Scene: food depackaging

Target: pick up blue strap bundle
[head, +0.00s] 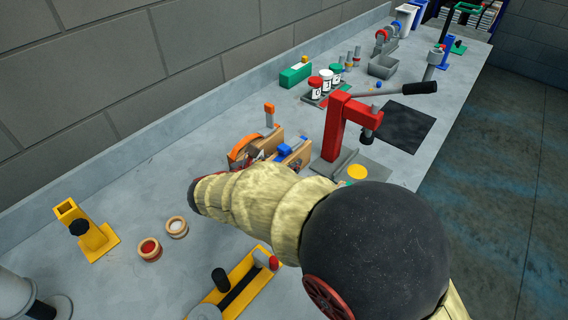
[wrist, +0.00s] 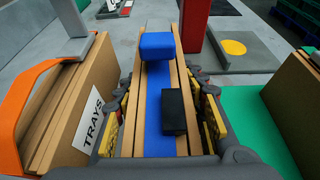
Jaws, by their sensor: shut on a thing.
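The blue strap bundle (wrist: 153,90) stands in the middle of the wrist view. It shows tan board edges with a blue strap along the top, a blue block and a black block. My gripper (wrist: 161,117) has a finger on each side of it and is shut on it. In the head view the bundle (head: 290,149) is partly hidden behind my arm, and my fingers are mostly hidden too. I cannot tell whether the bundle is clear of the bench.
A bundle labelled TRAYS with an orange strap (wrist: 32,100) stands close on the left. A green surface (wrist: 250,125) and another brown board (wrist: 296,100) lie right. A red press (head: 336,130) stands just beyond. Bare bench (head: 150,190) lies at left.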

